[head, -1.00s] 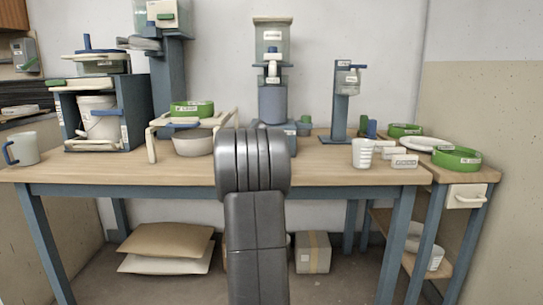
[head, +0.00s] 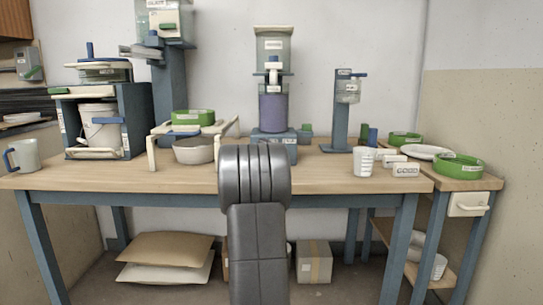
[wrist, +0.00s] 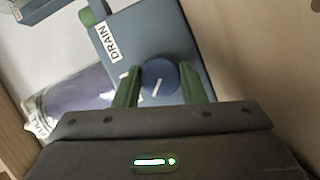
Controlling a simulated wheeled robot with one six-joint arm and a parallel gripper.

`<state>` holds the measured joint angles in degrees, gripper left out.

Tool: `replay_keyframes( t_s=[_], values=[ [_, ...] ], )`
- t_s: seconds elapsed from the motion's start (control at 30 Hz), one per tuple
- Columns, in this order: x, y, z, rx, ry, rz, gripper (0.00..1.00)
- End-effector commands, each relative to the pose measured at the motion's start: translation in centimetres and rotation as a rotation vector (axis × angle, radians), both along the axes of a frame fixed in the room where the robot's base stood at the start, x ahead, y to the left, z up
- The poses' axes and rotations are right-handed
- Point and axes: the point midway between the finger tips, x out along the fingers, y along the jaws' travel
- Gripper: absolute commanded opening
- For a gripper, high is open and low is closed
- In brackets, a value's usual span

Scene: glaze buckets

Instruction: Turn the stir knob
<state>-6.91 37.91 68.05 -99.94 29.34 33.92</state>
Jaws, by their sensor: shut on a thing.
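A round blue knob (wrist: 159,80) with a white pointer line is on a blue panel (wrist: 165,30) in the wrist view. My gripper (wrist: 160,85) has one green finger on each side of the knob and is shut on it. In the head view the mixing stand (head: 273,140) is a blue base with a clear vessel of purple contents (head: 273,112). My arm covers the gripper there, and the knob cannot be seen.
A DRAIN label (wrist: 113,40) sits on the panel left of the knob, near a green part (wrist: 88,17). The bench (head: 110,180) also holds a grey bowl (head: 193,151), a white cup (head: 363,161) and a mug (head: 22,156).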

Motion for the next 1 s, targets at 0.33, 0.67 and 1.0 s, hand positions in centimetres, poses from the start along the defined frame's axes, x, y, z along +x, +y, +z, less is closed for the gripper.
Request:
replay_keyframes(
  t_s=[0.33,0.67,1.0],
  values=[
    [0.01,0.07,-0.05,-0.106,0.001,0.001,0.15],
    [0.01,0.09,-0.04,-0.118,0.001,0.001,0.15],
    [0.01,0.07,-0.05,-0.117,0.0,0.001,0.59]
  ],
)
